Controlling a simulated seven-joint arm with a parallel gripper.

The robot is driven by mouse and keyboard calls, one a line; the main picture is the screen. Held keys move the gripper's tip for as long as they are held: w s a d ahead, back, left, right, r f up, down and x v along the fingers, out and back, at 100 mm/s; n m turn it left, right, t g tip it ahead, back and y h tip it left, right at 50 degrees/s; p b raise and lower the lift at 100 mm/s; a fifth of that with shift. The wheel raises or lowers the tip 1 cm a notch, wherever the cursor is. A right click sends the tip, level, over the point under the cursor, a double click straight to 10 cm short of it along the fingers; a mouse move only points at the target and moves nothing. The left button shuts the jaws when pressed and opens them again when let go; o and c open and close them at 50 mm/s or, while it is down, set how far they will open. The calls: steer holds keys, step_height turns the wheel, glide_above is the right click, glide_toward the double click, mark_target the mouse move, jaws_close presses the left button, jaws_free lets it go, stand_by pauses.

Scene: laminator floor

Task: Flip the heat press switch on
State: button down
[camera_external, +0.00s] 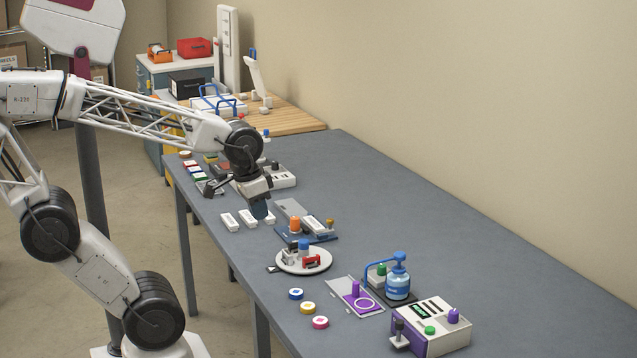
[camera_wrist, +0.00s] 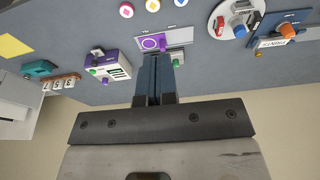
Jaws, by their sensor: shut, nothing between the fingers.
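No readable label marks the heat press, so I cannot tell for certain which switch is its own. A white and purple box (camera_external: 435,330) with a dark display, a green button (camera_external: 430,330), a purple knob (camera_external: 453,316) and a small lever (camera_external: 400,335) stands at the near right of the table. The box also shows left of the fingers in the wrist view (camera_wrist: 118,70). My gripper (camera_external: 262,211) is over the middle of the table, fingers down, above small white blocks. Its blue fingers (camera_wrist: 155,70) are shut with nothing between them.
A round white plate (camera_external: 310,265) with small fixtures, a blue board (camera_external: 318,237), a purple-marked panel (camera_external: 345,292) and a blue bottle (camera_external: 398,285) crowd the table's middle. Coloured discs (camera_external: 308,307) lie along the left edge. Bare grey tabletop (camera_external: 440,235) runs along the wall.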

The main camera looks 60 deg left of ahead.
steer(key=shift+w, duration=0.1)
steer(key=w+a+r+n+g, duration=0.1)
steer(key=w+a+r+n, duration=0.35)
steer(key=w+a, duration=0.35)
steer(key=w+a+r+n, duration=0.3)
steer(key=w+a+n, duration=0.3)
steer(key=w, duration=0.4)
steer(key=w+a+f+n, duration=0.1)
steer(key=w+a+n, duration=0.35)
steer(key=a, duration=0.65)
steer(key=w+a+n+g, duration=0.1)
steer(key=w+a+n, duration=0.35)
steer(key=a, duration=0.75)
steer(key=w+a+f+n, duration=0.1)
steer(key=w+a+n, duration=0.35)
steer(key=a, duration=0.65)
steer(key=s+a+f+n, duration=0.3)
steer(key=a+f+n, duration=0.1)
steer(key=a, duration=0.9)
steer(key=s+a+f+n+h, duration=0.1)
steer(key=s+a+f+n, duration=0.2)
steer(key=a, duration=1)
steer(key=s+a+f+n, duration=0.3)
steer(key=a+f+n, duration=0.2)
steer(key=a, duration=0.9)
steer(key=shift+s+f+g+h, duration=0.3)
steer(key=shift+s+f, duration=0.1)
steer(key=shift+f, duration=0.45)
